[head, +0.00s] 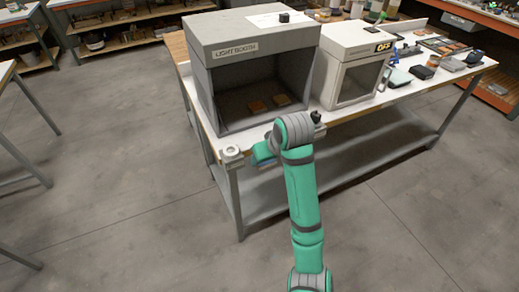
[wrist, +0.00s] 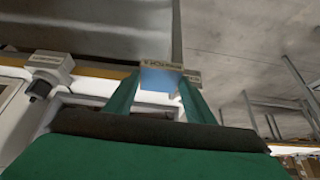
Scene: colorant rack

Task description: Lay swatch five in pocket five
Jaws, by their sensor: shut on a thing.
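My gripper (wrist: 160,88) is shut on a small light-blue swatch (wrist: 160,79), held between its two green fingers. A tan strip with small lettering shows along the swatch's far edge; I cannot read a number on it. In the head view my gripper (head: 264,155) is in front of the light booth (head: 222,55), near the table's front edge, and mostly hidden by my wrist. Two orange-brown square pieces (head: 257,106) lie on the floor of the booth. I cannot make out pocket five in either view.
A white cabinet (head: 340,88) with a dark window stands right of the booth. A small pale block (head: 231,152) sits at the table's front left corner. Several small items crowd the table's right end. The grey floor (head: 110,180) to the left is clear.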

